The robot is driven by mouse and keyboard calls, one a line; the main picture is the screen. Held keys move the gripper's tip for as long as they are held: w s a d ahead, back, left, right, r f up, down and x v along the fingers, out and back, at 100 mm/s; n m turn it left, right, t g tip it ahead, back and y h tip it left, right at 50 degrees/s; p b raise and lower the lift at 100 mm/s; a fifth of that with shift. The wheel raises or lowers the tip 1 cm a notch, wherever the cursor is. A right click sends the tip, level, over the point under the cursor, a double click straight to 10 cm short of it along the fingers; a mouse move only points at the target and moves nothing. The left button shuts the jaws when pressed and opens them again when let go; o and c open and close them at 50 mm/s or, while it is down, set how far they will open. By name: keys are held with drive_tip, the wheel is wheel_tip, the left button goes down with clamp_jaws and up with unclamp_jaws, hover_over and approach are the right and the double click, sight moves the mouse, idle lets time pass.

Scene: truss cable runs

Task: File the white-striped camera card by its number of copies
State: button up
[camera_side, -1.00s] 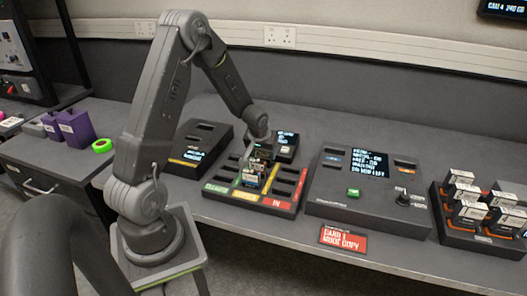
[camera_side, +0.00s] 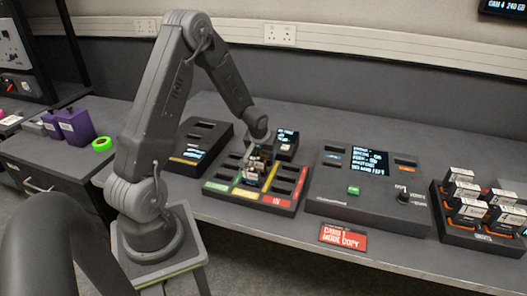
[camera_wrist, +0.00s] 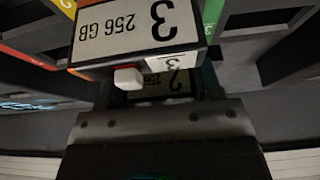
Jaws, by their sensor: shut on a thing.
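My gripper (camera_side: 259,146) is down at the sorting tray (camera_side: 233,194), shut on a camera card; the jaws are small and partly hidden in the side view. Cards (camera_side: 252,178) stand close together under it in the tray's middle. In the wrist view a card marked 3, 256 GB (camera_wrist: 130,30), upside down, fills the upper middle. A second card marked 2 (camera_wrist: 160,84) shows between it and my gripper. I cannot make out a white stripe on either card, nor which one the jaws hold. The tray's front edge has green, yellow and red labels.
A control console with a screen (camera_side: 365,160) stands right of the tray. A rack of several cards (camera_side: 478,236) is at far right. A slotted box (camera_side: 200,140) stands behind left.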

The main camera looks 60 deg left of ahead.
drive_tip(key=shift+f, duration=0.1)
idle(0.3)
drive_tip(key=o, duration=1.3)
drive_tip(key=shift+r, duration=3.75)
